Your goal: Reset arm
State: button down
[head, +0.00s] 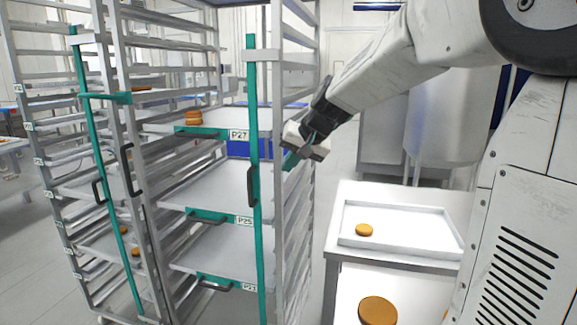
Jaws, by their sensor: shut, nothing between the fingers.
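My arm (405,60) comes in from the upper right of the head view and points down to the left. My gripper (305,141) is at its end, shut and empty. It is in the air beside the right side of the metal rack (285,200), left of and above the white tray (450,240). The picture does not show clearly whether it touches the rack's frame. The fingertips are small and partly hard to make out.
The rack holds trays with green fronts labelled P27 (239,134), P25 (243,220) and P23 (249,288). Brown rounds sit on the P27 tray (193,118). One round (364,230) lies in the white tray, another (378,311) nearer me. Grey floor shows behind.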

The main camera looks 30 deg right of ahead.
jog(key=s+a+f+n+g, duration=0.1)
jog(key=s+a+f+g, duration=0.1)
jog(key=s, duration=0.9)
jog(key=s+a+f+n+g+h, duration=0.1)
jog(key=s+a+f+n, duration=0.1)
jog(key=s, duration=0.9)
jog(key=s+a+f+n+g+h, duration=0.1)
jog(key=s+a+f+n+g, duration=0.1)
jog(key=s, duration=1)
jog(key=shift+a+f+g, duration=0.3)
jog(key=shift+a+f, duration=0.5)
jog(key=shift+a, duration=0.5)
